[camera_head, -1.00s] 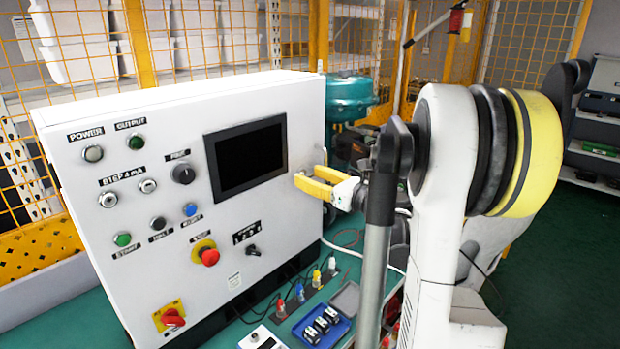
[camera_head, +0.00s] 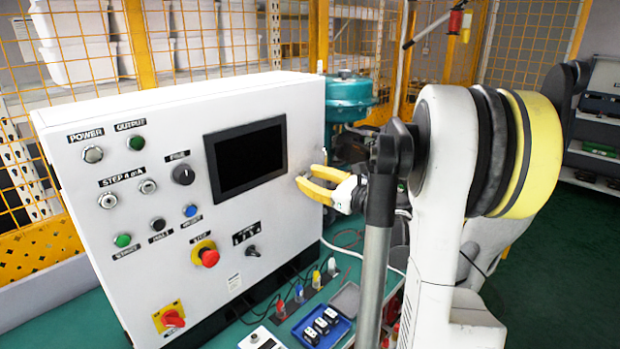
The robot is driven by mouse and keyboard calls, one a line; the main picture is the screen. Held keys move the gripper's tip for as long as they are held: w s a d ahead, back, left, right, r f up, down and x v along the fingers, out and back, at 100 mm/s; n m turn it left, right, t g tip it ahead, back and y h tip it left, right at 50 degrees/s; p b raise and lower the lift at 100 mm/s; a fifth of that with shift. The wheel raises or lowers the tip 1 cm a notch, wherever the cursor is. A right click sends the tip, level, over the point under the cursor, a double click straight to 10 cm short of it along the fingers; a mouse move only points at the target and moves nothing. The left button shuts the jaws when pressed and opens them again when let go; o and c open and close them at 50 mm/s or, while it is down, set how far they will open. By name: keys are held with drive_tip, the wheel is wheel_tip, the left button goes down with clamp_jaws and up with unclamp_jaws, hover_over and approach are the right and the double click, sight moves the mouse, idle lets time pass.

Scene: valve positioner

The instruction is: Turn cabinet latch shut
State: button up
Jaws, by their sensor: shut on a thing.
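The white control cabinet (camera_head: 270,185) stands on the green bench, its front facing left of my arm. My gripper (camera_head: 308,184) has yellow fingers and is at the right edge of the cabinet front, right of the black screen. Its fingertips meet the cabinet at a small pale part there. The fingers are shut on that part, which I take to be the latch; it is mostly hidden by the fingers, so its angle cannot be read.
The cabinet front carries a black screen (camera_head: 245,158), a red stop button (camera_head: 208,257), a red rotary switch (camera_head: 172,319) and several knobs. A blue tray (camera_head: 322,327) with black parts lies on the bench below. A teal actuator (camera_head: 350,97) stands behind the cabinet.

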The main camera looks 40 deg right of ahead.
drive_tip(key=n, duration=0.7)
drive_tip(key=shift+a, duration=0.15)
drive_tip(key=n, duration=0.4)
drive_tip(key=shift+f, duration=0.1)
drive_tip(key=shift+n, duration=1.9)
drive_tip(key=o, duration=0.9)
drive_tip(key=shift+f, duration=0.1)
